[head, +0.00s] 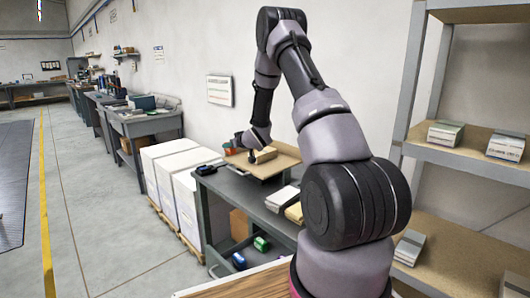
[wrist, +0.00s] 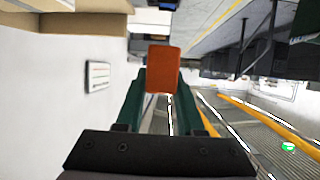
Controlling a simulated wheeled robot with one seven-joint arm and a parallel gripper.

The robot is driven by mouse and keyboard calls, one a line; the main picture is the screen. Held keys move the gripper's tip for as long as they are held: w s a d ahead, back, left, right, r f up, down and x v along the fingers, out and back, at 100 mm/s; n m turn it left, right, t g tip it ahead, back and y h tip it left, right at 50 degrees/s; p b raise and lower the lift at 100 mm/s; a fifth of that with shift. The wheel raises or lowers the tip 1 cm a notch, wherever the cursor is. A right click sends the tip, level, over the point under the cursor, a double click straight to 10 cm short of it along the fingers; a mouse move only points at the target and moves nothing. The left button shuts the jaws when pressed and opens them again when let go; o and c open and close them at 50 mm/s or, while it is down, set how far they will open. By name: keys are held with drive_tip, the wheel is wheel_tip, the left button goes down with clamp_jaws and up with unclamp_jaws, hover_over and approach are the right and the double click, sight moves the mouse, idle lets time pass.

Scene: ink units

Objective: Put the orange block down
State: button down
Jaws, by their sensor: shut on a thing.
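The orange block (wrist: 163,66) is between the two green fingers of my gripper (wrist: 162,88) in the wrist view, near their tips. The gripper is shut on it. In the head view my gripper (head: 240,142) is over the grey workbench (head: 236,187), at its far end. A small orange patch (head: 228,146) by the gripper there seems to be the block, but it is too small to be sure. The wrist view looks along the room, turned on its side, and shows no surface touching the block.
A tan board (head: 284,163) on the bench carries a tan block (head: 263,155) and a dark item. A black device (head: 209,168) lies at the bench's left end. White boxes (head: 180,190) stand left of the bench. Shelving (head: 470,150) is at the right.

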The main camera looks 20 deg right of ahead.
drive_tip(key=w+d+r+n+y, duration=0.1)
drive_tip(key=w+d+r, duration=0.1)
drive_tip(key=w+d, duration=0.45)
drive_tip(key=r, duration=0.1)
hover_over(263, 155)
drive_tip(key=w+a, duration=0.1)
drive_tip(key=w, duration=0.2)
drive_tip(key=f, duration=0.9)
drive_tip(key=shift+w+f, duration=0.1)
drive_tip(key=shift+w, duration=0.1)
drive_tip(key=shift+f, duration=0.15)
drive_tip(key=c, duration=0.5)
unclamp_jaws()
